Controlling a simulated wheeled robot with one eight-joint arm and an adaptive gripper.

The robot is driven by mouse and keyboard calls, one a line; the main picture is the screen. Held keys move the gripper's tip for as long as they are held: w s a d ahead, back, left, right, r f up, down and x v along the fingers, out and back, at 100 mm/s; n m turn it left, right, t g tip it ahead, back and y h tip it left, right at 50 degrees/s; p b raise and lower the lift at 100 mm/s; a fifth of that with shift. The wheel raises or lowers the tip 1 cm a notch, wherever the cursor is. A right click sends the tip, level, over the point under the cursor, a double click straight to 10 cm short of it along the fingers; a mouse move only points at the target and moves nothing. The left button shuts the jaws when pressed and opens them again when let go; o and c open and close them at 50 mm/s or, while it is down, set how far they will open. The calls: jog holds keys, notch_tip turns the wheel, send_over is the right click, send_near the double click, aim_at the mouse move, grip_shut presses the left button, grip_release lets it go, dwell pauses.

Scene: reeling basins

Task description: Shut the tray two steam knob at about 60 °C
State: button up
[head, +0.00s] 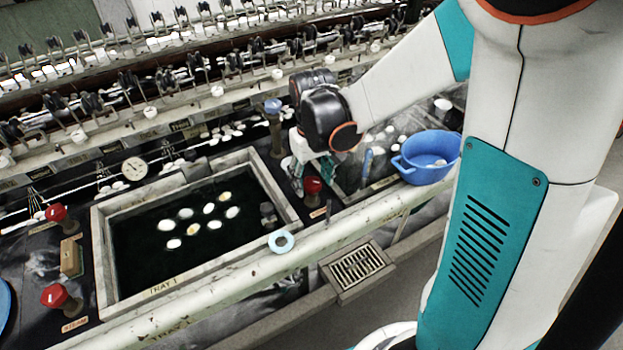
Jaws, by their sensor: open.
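A red knob (312,185) stands on the dark panel between the two basins, with a small label below it too small to read. It is just left of the tray two basin (378,185), which is partly hidden by my arm and a blue bowl. My gripper (305,158) is open and hangs just above and behind this red knob, partly hidden by its black wrist. I cannot tell whether it touches anything. No temperature dial for tray two is visible.
The tray one basin (197,225) holds dark water and several white cocoons. Left of it are two more red knobs (56,212) (54,295). A dial (134,168) stands behind it.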

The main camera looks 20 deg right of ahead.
jog(key=c, duration=1)
jog(key=shift+c, duration=0.2)
jog(key=shift+m, duration=0.4)
jog(key=m, duration=0.3)
jog(key=shift+m+p, duration=0.3)
jog(key=shift+m, duration=1.9)
